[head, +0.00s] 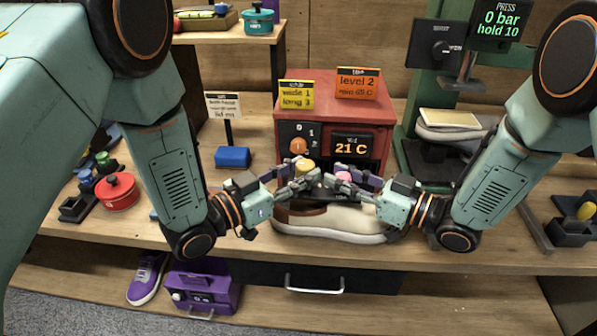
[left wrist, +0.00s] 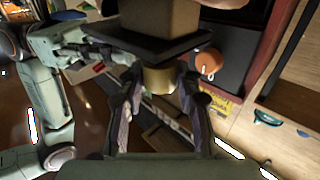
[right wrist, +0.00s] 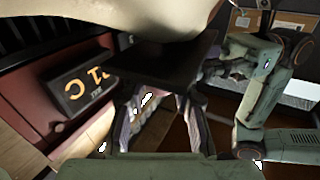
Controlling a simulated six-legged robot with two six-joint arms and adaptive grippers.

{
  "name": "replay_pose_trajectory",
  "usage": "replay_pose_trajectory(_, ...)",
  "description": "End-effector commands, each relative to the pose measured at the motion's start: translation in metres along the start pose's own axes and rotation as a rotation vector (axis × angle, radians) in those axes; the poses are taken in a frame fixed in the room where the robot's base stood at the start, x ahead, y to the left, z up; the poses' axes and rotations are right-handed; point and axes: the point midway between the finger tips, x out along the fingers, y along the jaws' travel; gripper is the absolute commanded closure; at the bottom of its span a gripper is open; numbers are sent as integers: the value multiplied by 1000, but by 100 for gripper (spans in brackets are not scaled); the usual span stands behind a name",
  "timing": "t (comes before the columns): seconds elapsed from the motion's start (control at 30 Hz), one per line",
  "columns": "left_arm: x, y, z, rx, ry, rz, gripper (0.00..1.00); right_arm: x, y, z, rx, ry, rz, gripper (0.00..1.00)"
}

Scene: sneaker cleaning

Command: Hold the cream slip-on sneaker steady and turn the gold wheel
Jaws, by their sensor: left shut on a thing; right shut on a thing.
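The cream slip-on sneaker (head: 345,226) lies at the front of the workbench, toe to the right, below both hands. Its upper is partly hidden behind my grippers. The gold wheel (head: 305,163) sits above it; in the left wrist view the gold wheel (left wrist: 158,78) is between the fingers, against a dark plate (left wrist: 165,47). My left gripper (head: 308,180) is shut on it. My right gripper (head: 338,184) is shut around a pink wheel (head: 343,176). The right wrist view shows a dark plate (right wrist: 165,62) and the cream sneaker (right wrist: 120,14), but not the grip clearly.
A red box (head: 378,115) with an orange dial and a "21 C" display stands close behind the hands. A green press (head: 425,85) reading "0 bar" is at right. A blue block (head: 232,157) and red pot (head: 117,190) are at left. A purple case (head: 205,287) is below.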

Motion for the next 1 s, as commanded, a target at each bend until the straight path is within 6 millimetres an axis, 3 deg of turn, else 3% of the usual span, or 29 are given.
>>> replay_pose_trajectory(0.37, 1, -3, -1, -5, 6, 97, 98, 0, 1, -1, 0, 2, 1, 100)
replay_pose_trajectory(1.0, 4, -10, -1, 4, 7, 588, 98, 0, 1, 0, 1, 1, 3, 100)
